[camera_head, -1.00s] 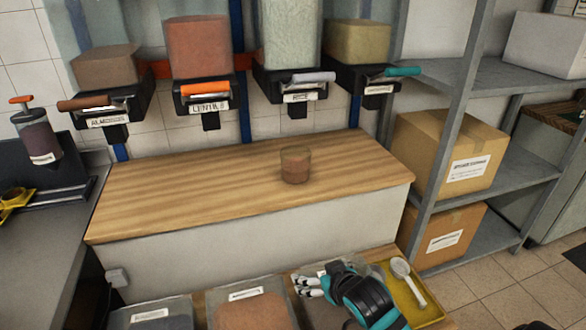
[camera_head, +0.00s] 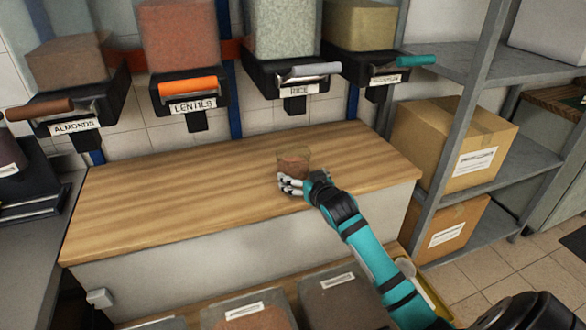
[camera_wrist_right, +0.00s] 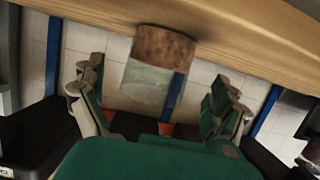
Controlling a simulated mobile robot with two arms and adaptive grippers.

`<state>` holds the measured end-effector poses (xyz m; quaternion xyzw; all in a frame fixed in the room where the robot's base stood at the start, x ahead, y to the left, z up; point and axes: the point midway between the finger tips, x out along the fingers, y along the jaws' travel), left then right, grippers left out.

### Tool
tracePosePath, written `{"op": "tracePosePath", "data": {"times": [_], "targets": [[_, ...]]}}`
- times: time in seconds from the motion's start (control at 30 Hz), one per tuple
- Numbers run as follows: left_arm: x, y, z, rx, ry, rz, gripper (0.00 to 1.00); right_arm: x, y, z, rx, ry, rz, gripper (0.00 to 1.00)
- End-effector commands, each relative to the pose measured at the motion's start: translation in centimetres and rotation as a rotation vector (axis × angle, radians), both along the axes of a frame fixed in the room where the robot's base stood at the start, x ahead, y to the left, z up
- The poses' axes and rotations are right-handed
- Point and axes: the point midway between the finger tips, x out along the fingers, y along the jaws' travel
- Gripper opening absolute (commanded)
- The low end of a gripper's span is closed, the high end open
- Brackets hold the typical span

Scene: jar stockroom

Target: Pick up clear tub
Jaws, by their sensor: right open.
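The clear tub (camera_head: 293,161) stands upright on the wooden counter, with reddish-brown contents in its lower part. My right gripper (camera_head: 291,186) reaches in from the lower right and is at the tub's near side, hiding part of its base. In the right wrist view, which looks upside down, the tub (camera_wrist_right: 158,68) shows between the spread fingers of my open right gripper (camera_wrist_right: 158,80). Gaps show between the fingers and the tub on both sides. My left gripper is not in view.
The wooden counter (camera_head: 160,205) is bare left of the tub. Dispensers marked almonds, lentils (camera_head: 188,100) and rice (camera_head: 293,80) hang above its back. Open bins (camera_head: 262,312) stand below its front. A grey shelf (camera_head: 455,120) with cardboard boxes stands at the right.

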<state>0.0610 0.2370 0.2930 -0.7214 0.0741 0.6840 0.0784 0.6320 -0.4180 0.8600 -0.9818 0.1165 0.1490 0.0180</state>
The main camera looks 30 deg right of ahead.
Motion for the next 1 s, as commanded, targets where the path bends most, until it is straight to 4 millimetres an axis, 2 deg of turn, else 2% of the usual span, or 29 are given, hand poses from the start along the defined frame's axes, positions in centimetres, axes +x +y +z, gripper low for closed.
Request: {"op": "tracePosePath", "data": {"times": [0.1,0.2,0.3,0.6,0.87,0.9,1.0], "targets": [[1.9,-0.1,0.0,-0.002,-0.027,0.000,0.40,1.4,-0.4,-0.4,0.000,-0.001,0.000,1.00],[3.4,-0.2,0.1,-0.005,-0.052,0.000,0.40,1.8,-0.4,-0.6,-0.001,0.001,0.000,1.00],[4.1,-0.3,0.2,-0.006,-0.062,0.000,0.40,2.6,-0.6,-0.7,0.000,-0.001,0.000,1.00],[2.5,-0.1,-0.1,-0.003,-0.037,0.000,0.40,6.4,-1.3,-1.8,-0.001,0.000,0.000,1.00],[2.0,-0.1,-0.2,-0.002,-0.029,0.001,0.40,6.7,-1.4,-2.0,-0.002,0.000,0.002,1.00],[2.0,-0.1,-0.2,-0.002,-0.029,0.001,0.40,6.7,-1.4,-2.0,-0.002,0.000,0.002,0.99],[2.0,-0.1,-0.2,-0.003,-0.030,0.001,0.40,6.7,-1.4,-2.0,-0.001,0.000,0.001,0.86]]}}
